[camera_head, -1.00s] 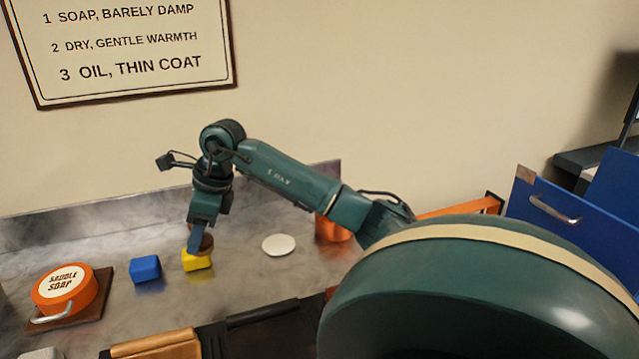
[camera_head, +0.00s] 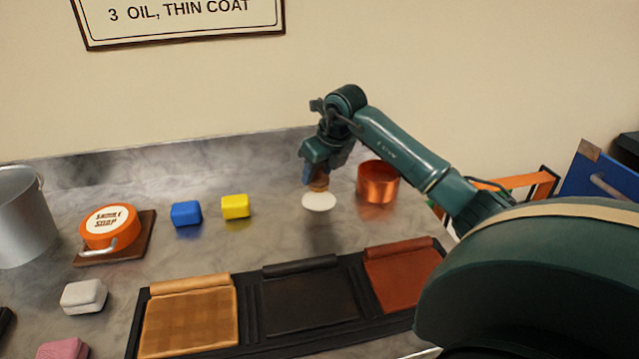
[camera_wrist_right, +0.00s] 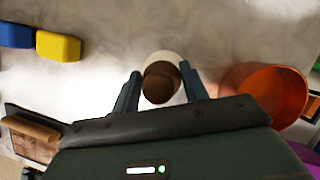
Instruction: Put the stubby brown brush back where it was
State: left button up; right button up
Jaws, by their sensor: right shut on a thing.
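My right gripper (camera_head: 318,178) points down and is shut on the stubby brown brush (camera_head: 320,185). In the right wrist view the round brown brush (camera_wrist_right: 161,83) sits between my two fingers. The brush is at a white round disc (camera_head: 319,203) on the counter, over its far part in the head view. The disc (camera_wrist_right: 168,57) shows partly behind the brush in the wrist view. I cannot tell whether the brush touches the disc. My left gripper is not in view.
A copper pot (camera_head: 377,184) stands close right of the disc. Yellow (camera_head: 235,207) and blue (camera_head: 186,214) blocks lie to the left, then the orange saddle soap tin (camera_head: 108,226). A black tray with leather pieces (camera_head: 310,295) lies in front.

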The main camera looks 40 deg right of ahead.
aim_at(322, 176)
jog(key=shift+f, duration=1.75)
jog(key=shift+f, duration=0.15)
jog(key=o, duration=0.9)
jog(key=shift+s+r, duration=0.15)
jog(key=shift+r, duration=0.4)
jog(key=v, duration=1.1)
jog(key=shift+r, duration=0.1)
